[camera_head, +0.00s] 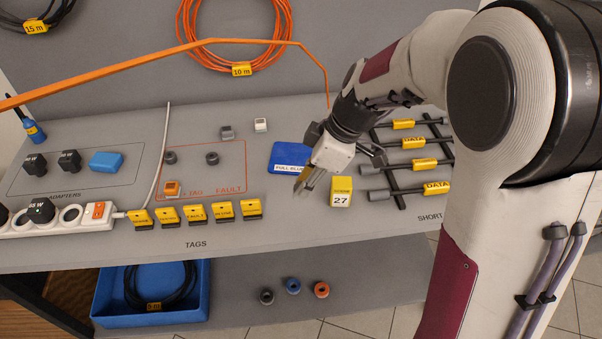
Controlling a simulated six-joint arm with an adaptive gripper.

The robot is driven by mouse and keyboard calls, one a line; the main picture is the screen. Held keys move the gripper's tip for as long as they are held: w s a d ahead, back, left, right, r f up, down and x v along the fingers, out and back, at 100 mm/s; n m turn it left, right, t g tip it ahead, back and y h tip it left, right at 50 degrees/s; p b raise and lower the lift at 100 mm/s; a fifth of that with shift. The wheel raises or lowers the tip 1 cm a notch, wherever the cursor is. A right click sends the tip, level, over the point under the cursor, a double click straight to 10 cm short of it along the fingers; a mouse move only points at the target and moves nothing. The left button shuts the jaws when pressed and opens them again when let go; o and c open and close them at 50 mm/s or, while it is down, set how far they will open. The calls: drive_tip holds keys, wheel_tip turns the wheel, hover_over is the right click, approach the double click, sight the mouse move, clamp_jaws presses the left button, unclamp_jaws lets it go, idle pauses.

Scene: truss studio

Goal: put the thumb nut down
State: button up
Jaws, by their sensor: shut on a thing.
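My gripper (301,188) is at the middle of the grey bench, pointing down and left, just in front of a blue block labelled "FULL BLUE" (283,153) and left of a yellow block marked 27 (341,186). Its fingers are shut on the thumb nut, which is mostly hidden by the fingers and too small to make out. I cannot tell whether the nut touches the bench.
Several yellow tags (196,213) stand along the front edge. A black rack with grey rods and yellow DATA labels (413,143) is right of my gripper. A power strip (75,214) lies at left. Below are a blue bin (112,311) and three rings (293,285).

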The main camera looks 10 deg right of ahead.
drive_tip(key=shift+a+f, duration=0.15)
drive_tip(key=shift+f, duration=0.3)
drive_tip(key=shift+w+a+f, duration=0.15)
drive_tip(key=shift+w+f, duration=0.05)
drive_tip(key=shift+w, duration=0.1)
drive_tip(key=w+a, duration=0.1)
drive_tip(key=w, duration=1)
wheel_tip(320, 180, up, 3)
drive_tip(key=m+t, duration=0.2)
drive_tip(key=m, duration=0.2)
hover_over(288, 163)
drive_tip(key=shift+f+h, duration=0.25)
drive_tip(key=shift+h, duration=0.15)
drive_tip(key=shift+f, duration=3.15)
